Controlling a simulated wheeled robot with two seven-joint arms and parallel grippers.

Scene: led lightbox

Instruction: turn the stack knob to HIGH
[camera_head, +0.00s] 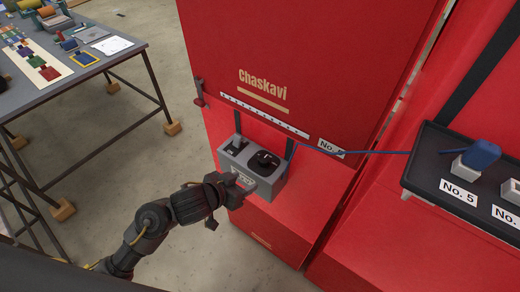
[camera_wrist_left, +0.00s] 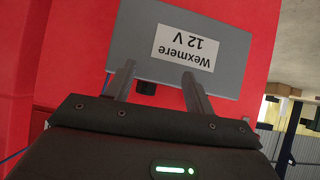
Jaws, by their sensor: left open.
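A grey box (camera_head: 268,189) with a white label hangs on the front of the red cabinet. A round black knob (camera_head: 265,161) sits on its upper face, beside a smaller black switch (camera_head: 237,144). No HIGH marking or knob setting is readable. My left gripper (camera_head: 250,182) is open in front of the box, below the knob. In the left wrist view the box (camera_wrist_left: 232,75) appears upside down, labelled "Wexmere 12 V", beyond my open fingers (camera_wrist_left: 157,72). A small dark part (camera_wrist_left: 146,88) shows at its edge between them. My right gripper is not in view.
The red cabinet (camera_head: 300,60) rises behind the box. A blue cable runs right to a dark tray (camera_head: 425,170) holding a blue-topped item (camera_head: 480,155). A grey table (camera_head: 80,70) with small parts stands at upper left. Floor is clear between.

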